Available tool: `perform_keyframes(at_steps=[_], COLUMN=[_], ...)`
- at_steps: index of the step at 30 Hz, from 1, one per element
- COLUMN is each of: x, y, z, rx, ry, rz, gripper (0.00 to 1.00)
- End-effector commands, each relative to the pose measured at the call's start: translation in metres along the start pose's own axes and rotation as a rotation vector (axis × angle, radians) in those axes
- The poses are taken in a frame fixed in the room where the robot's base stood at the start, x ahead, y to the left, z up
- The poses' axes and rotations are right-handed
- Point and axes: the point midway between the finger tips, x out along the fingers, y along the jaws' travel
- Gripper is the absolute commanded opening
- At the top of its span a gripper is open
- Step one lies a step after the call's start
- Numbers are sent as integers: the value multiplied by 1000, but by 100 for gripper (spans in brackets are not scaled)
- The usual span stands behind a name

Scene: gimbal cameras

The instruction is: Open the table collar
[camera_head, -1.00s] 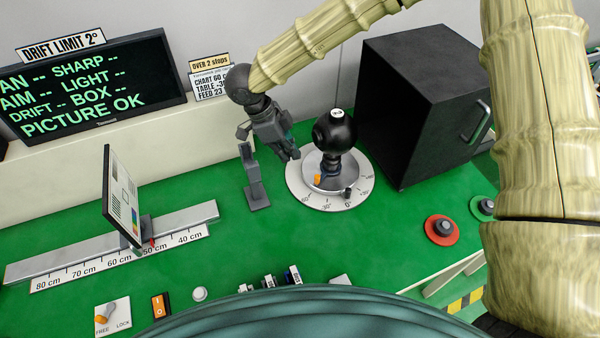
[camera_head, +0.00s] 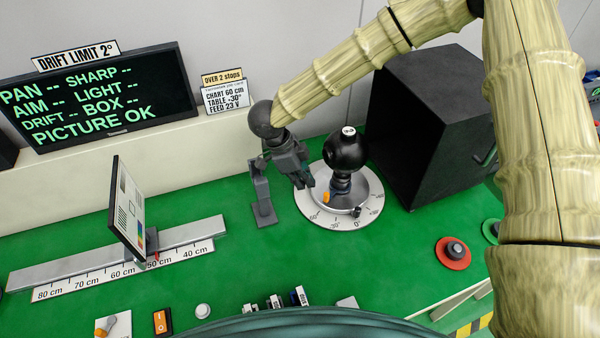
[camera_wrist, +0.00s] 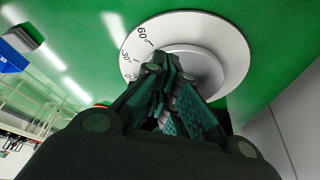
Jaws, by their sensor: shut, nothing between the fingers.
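The turntable has a pale dial plate (camera_head: 340,223) with degree marks, a raised silver disc and a black ball-shaped camera (camera_head: 345,151) on top. An orange tab (camera_head: 327,197) and a small black knob (camera_head: 357,211) sit at its front; I cannot tell which part is the collar. My gripper (camera_head: 307,182) is shut and empty, pointing down at the left edge of the turntable. In the wrist view, the closed fingertips (camera_wrist: 165,68) overlap the dial plate (camera_wrist: 222,32) and hide part of the silver disc. Whether they touch it is unclear.
A grey post (camera_head: 263,190) stands just left of my gripper. A large black box (camera_head: 420,130) is close behind the turntable on the right. A chart (camera_head: 130,208) stands on a rail (camera_head: 60,270) at left.

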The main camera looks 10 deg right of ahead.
Motion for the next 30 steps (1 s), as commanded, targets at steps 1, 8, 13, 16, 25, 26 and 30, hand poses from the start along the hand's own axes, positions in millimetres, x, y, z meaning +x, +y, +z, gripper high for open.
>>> perform_keyframes(at_steps=[1,8,13,16,25,26,30], x=[7,39,52,56,57,57,57], y=[1,1,0,1,0,0,1], z=[-1,0,0,0,0,0,-2], rx=[0,-1,-1,-1,0,0,1], ry=[1,0,0,-1,-1,-1,0], rz=[3,2,0,0,-1,-1,0], gripper=[0,0,0,0,0,0,0])
